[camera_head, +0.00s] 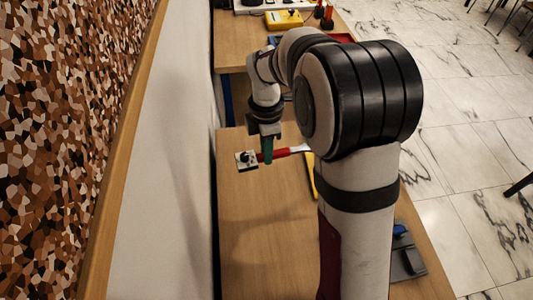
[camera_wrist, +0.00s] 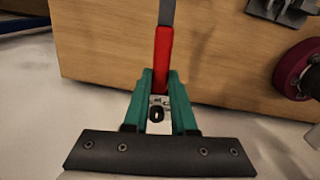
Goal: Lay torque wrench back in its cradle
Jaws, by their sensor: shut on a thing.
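The torque wrench has a red handle (camera_head: 282,153) and a grey shaft. In the head view it lies roughly crosswise, its shaft running right until my arm hides it. My gripper (camera_head: 267,155), with green fingers, is around the handle's left end. In the wrist view my gripper (camera_wrist: 160,95) is shut on the red handle (camera_wrist: 162,58), with the grey shaft (camera_wrist: 167,12) leading away. A dark grey bracket (camera_head: 408,263), perhaps the cradle, sits at the lower right of the bench; a grey bracket (camera_wrist: 283,8) also shows in the wrist view.
A pale block with a black knob (camera_head: 246,160) is just left of the handle. A yellow item (camera_head: 312,175) is partly hidden by my arm. A blue piece (camera_head: 400,230) is by the bracket. The near-left bench (camera_head: 265,235) is clear. A wall bounds the left.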

